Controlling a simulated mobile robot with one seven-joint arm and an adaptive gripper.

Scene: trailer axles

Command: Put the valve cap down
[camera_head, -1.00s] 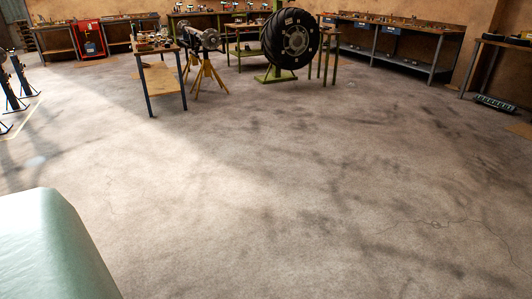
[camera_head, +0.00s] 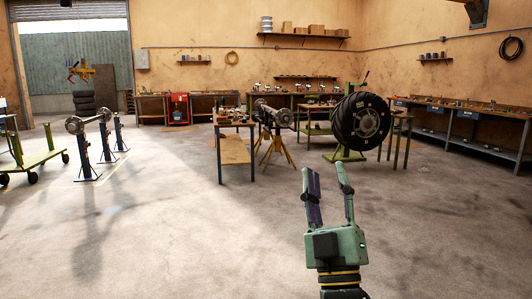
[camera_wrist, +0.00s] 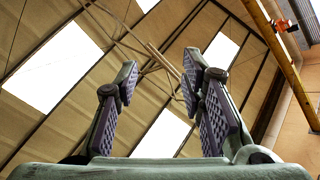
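My gripper (camera_head: 327,180) is raised at the lower right of the head view, with its fingers pointing up. In the wrist view my gripper (camera_wrist: 161,72) has its two purple-padded fingers apart, and only the roof and its bright skylights show between them. It is open and empty. I cannot make out a valve cap in either view; if one is on a bench, it is too small to tell.
A narrow work table (camera_head: 235,123), an axle (camera_head: 274,113) on yellow stands and a large wheel (camera_head: 361,121) on a green stand are ahead. Benches (camera_head: 460,112) line the walls. Another axle (camera_head: 90,121) stands at left. The floor between (camera_head: 170,230) is clear.

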